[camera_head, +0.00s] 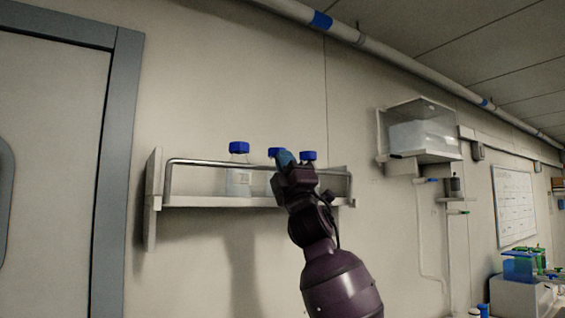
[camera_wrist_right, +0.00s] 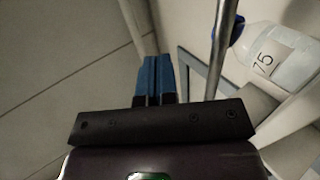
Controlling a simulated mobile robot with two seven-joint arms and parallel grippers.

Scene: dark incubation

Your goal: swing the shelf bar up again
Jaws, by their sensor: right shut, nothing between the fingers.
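The metal shelf bar (camera_head: 210,163) stands raised along the front of the wall shelf (camera_head: 215,201), with its long rail crossing in front of the bottles. In the right wrist view the bar (camera_wrist_right: 219,45) runs just right of my fingers, between them and a bottle. My right gripper (camera_head: 285,158) is at the shelf's middle, near the rail; its blue fingers (camera_wrist_right: 158,76) are shut and empty. I cannot tell whether they touch the bar. My arm hides part of the rail and shelf. My left gripper is not in view.
Blue-capped bottles stand on the shelf: one at the left (camera_head: 239,180), others partly behind my gripper. A grey door frame (camera_head: 119,150) is to the left. A clear box on a bracket (camera_head: 424,130) hangs to the right. The wall below the shelf is clear.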

